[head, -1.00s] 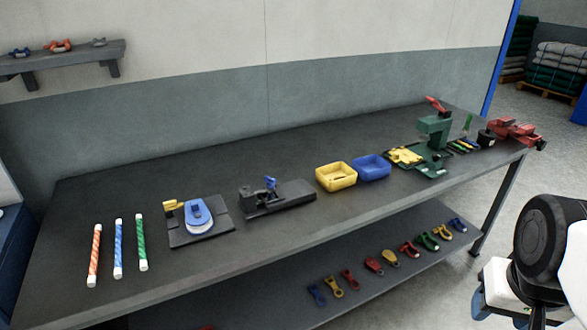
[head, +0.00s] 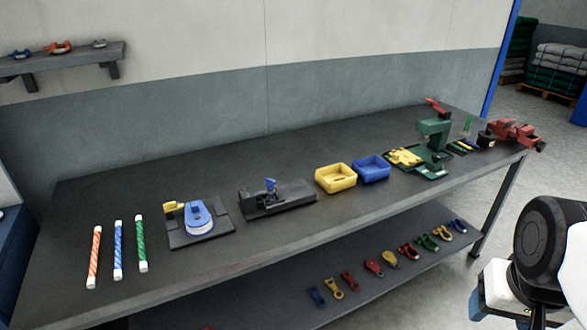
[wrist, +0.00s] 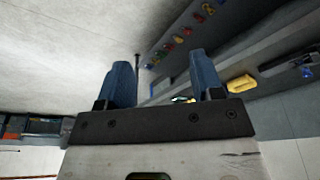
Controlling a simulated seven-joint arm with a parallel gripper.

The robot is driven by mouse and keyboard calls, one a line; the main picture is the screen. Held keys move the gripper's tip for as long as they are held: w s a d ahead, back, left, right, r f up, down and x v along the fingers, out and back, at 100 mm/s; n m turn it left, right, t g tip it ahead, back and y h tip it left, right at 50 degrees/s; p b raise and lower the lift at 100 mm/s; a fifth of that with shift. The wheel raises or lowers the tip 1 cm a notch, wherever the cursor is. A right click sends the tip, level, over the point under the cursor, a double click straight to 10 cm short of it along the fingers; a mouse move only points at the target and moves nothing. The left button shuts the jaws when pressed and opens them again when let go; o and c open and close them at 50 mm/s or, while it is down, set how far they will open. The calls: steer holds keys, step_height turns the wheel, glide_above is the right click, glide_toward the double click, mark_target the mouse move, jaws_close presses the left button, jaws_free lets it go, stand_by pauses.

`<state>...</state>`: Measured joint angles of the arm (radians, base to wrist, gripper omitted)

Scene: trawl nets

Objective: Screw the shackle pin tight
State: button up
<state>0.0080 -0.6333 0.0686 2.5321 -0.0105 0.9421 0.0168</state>
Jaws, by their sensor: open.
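Small shackle-like pieces, one blue (head: 20,53), one orange-red (head: 58,47) and one grey (head: 99,43), sit on the wall shelf at upper left in the head view. A small blue part (head: 270,185) stands upright in a dark fixture (head: 290,199) on the bench. I cannot tell whether it is a shackle, and no pin can be made out. My gripper (wrist: 161,78) shows in the wrist view with its two blue fingers apart and nothing between them. It is away from the bench, which is tilted in that view.
The bench (head: 110,190) also bears striped rods (head: 118,250), a blue-topped device (head: 198,215), yellow (head: 336,184) and blue (head: 371,174) trays, a green press (head: 434,130) and a red vise (head: 515,132). Several coloured pieces lie on the lower shelf (head: 290,275).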

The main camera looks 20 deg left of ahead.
steer(key=shift+o, duration=0.6)
steer(key=shift+w, duration=0.1)
steer(key=w+a+r+n, duration=0.2)
steer(key=w+a+n, duration=0.2)
steer(key=w, duration=0.3)
steer(key=w+a+r+n, duration=0.3)
steer(key=w+a+n, duration=0.15)
steer(key=w, duration=0.35)
steer(key=n+g, duration=0.3)
steer(key=n, duration=2.1)
glide_above(270, 182)
steer(key=w, duration=0.1)
step_height(270, 182, down, 12)
steer(key=shift+a+f+n, duration=0.1)
steer(key=shift+a+n, duration=0.05)
steer(key=shift+n, duration=0.2)
steer(key=shift+f, duration=0.15)
steer(key=shift+f, duration=3.8)
